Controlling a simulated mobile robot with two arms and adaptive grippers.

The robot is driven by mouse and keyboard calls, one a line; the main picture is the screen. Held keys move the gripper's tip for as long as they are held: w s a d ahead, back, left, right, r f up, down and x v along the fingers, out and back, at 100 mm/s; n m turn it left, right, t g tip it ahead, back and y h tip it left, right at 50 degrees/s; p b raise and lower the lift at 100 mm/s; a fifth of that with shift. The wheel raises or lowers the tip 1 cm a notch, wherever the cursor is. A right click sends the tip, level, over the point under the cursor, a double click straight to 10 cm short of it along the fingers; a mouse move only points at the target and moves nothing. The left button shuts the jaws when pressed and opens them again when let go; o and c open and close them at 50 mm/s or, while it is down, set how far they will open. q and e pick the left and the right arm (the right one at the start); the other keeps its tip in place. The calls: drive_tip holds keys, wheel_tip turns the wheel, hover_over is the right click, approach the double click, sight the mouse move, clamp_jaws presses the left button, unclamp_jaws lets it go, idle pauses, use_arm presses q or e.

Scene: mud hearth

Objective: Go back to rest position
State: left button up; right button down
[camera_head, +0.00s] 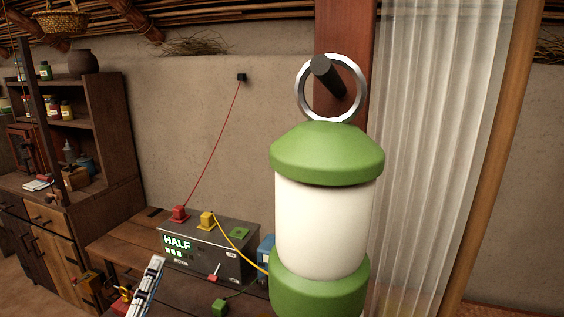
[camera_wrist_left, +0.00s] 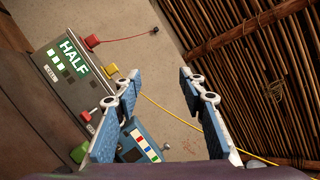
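My left gripper (camera_head: 149,280) shows at the bottom left of the head view, in front of the bench and left of the metal box. In the left wrist view my left gripper (camera_wrist_left: 157,74) has its two blue-and-white fingers spread apart, with nothing held between them. A yellow cable and a blue device (camera_wrist_left: 141,141) with coloured buttons show beyond the fingers, apart from them as far as I can tell. My right gripper is in neither view.
A green-and-white lantern (camera_head: 322,222) hangs by its ring from a peg on a reddish post. A metal box (camera_head: 208,250) reading HALF stands on the wooden bench (camera_head: 112,243) with red, yellow and green plugs. Shelves (camera_head: 108,120) stand at left.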

use_arm(q)
drive_tip(key=s+a+f+n+g+y, duration=0.3)
drive_tip(key=a+f+n+g+y, duration=0.15)
drive_tip(key=f+n, duration=0.35)
drive_tip(key=s+a+f+n+g+y, duration=0.3)
drive_tip(key=a+f+n+y, duration=0.25)
drive_tip(key=n, duration=0.45)
drive_tip(key=s+d+f+n+g+h, duration=0.45)
drive_tip(key=s+f+g, duration=0.35)
drive_tip(key=f, duration=0.5)
drive_tip(key=s+d+f+g+h, duration=0.3)
drive_tip(key=s+d+f, duration=0.2)
drive_tip(key=s+d, duration=0.55)
wheel_tip(320, 180, down, 26)
drive_tip(key=s+g, duration=0.1)
drive_tip(key=s, duration=0.1)
drive_tip(key=s+a+f, duration=0.2)
drive_tip(key=s+f, duration=0.6)
drive_tip(key=s+a+f+g, duration=0.1)
drive_tip(key=s+f, duration=0.7)
drive_tip(key=s, duration=0.1)
drive_tip(key=shift+s+a+f, duration=0.3)
drive_tip(key=shift+a+f, duration=0.05)
drive_tip(key=shift+f, duration=0.05)
